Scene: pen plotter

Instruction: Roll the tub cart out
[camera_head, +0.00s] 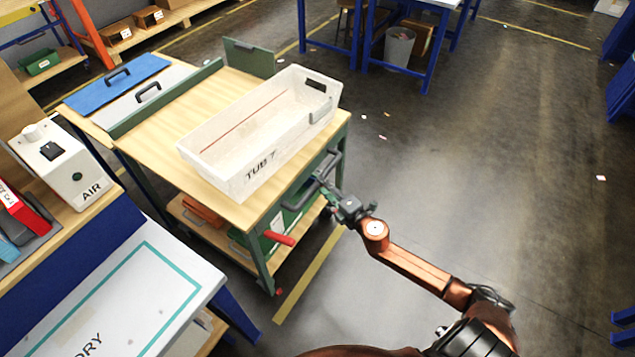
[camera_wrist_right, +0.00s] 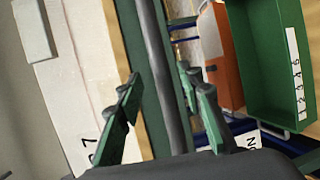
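The tub cart (camera_head: 140,150) has a wooden top, a green frame and a lower shelf. A white tub (camera_head: 225,150) marked "TUB 7" sits on its top. A dark grey handle bar (camera_head: 330,168) runs along the cart's right end; it also shows in the right wrist view (camera_wrist_right: 160,60). My right gripper (camera_head: 328,190) is at this handle. In the right wrist view its green fingers (camera_wrist_right: 160,92) stand apart, one on each side of the bar, with gaps showing. A red lever (camera_head: 279,238) sticks out below the cart top. My left gripper is out of view.
A white-topped table (camera_head: 130,300) stands close at the cart's near left, with a white "AIR" box (camera_head: 62,165) on the bench behind it. Blue tables and a grey bin (camera_head: 399,46) stand beyond. Floor (camera_head: 480,170) to the right is open, with small scraps.

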